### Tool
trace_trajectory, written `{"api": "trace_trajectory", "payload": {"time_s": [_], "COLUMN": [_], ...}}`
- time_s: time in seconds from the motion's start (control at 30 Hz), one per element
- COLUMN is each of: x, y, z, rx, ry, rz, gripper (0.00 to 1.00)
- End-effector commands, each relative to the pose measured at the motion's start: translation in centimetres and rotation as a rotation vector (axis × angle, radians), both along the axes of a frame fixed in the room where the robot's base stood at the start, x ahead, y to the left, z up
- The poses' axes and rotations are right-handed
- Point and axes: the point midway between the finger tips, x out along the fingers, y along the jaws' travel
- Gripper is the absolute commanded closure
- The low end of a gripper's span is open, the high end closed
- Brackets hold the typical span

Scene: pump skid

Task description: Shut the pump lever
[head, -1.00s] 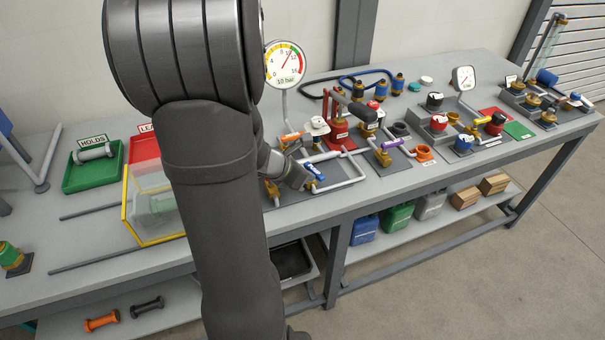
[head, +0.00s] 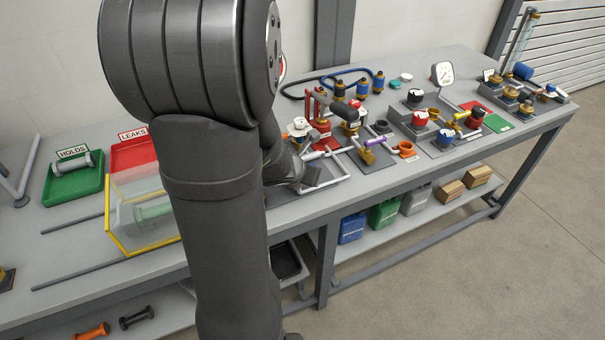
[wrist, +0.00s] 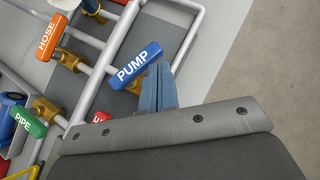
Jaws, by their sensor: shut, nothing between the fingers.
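The pump lever (wrist: 136,66) is a blue handle with white letters PUMP, in the middle of the wrist view. It lies slantwise, its right end higher in the picture, over a brass valve body. My gripper (wrist: 160,80) is shut and empty, its blue fingers just right of the lever's lower edge. I cannot tell whether they touch it. In the head view my arm hides the lever and the fingertips.
An orange HOSE lever (wrist: 51,37), a green PIPE lever (wrist: 29,122) and a partly hidden red lever (wrist: 101,117) are close by among white pipes (wrist: 110,45). In the head view a clear yellow-edged box (head: 110,220) stands left of my arm. Floor lies beyond the bench edge.

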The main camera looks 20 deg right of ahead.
Motion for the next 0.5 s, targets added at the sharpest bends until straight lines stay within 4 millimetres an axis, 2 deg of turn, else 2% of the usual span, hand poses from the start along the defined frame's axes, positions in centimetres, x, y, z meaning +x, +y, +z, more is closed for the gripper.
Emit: {"api": "trace_trajectory", "payload": {"time_s": [0.17, 0.5], "x": [0.36, 0.50], "y": [-0.78, -0.53], "z": [0.03, 0.03], "rx": [-0.001, -0.001], "ry": [-0.001, -0.001], "rz": [-0.001, 0.000], "gripper": [1.00, 1.00]}}
